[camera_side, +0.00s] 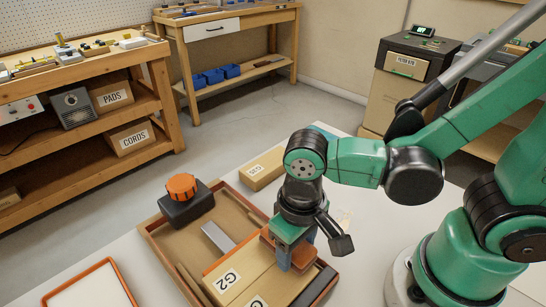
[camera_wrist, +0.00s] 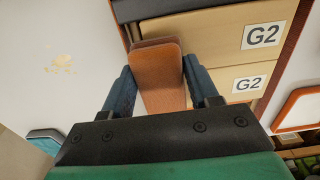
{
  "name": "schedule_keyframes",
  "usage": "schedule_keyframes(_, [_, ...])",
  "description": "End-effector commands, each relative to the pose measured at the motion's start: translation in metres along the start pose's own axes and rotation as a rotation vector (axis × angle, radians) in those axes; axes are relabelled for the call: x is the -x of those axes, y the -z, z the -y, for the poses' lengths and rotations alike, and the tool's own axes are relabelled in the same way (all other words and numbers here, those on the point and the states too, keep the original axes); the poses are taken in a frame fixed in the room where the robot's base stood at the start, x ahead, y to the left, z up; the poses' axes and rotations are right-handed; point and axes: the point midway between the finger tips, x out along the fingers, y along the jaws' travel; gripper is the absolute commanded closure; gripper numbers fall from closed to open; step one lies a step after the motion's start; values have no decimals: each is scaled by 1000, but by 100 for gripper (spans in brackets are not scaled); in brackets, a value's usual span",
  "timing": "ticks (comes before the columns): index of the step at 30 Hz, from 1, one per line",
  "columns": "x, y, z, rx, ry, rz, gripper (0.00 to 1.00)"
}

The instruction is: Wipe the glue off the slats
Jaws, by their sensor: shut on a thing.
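My gripper (camera_side: 294,252) is shut on a brown-orange block (camera_wrist: 160,75), which it holds between its two blue fingers. The block is over or against the near end of the slats; contact cannot be told. Two pale wooden slats, one slat (camera_wrist: 225,32) and another slat (camera_wrist: 222,80), each with a "G2" label, lie side by side in a wooden tray (camera_side: 150,232). No glue shows clearly on the visible slat faces. A pale yellowish patch (camera_wrist: 62,63) lies on the white tabletop, left of the block in the wrist view.
A black block with an orange knob (camera_side: 182,187) sits at the tray's far left corner. A labelled cardboard-coloured box (camera_side: 262,168) stands behind the tray. An orange-rimmed white tray (camera_side: 90,290) lies at front left. The white tabletop is mostly clear around my base.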

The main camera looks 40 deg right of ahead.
Motion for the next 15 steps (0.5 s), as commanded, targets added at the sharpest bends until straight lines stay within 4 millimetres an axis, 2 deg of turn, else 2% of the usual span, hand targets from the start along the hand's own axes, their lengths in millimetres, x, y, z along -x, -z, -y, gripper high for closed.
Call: schedule_keyframes(15, [46, 0, 1, 1, 4, 0, 88])
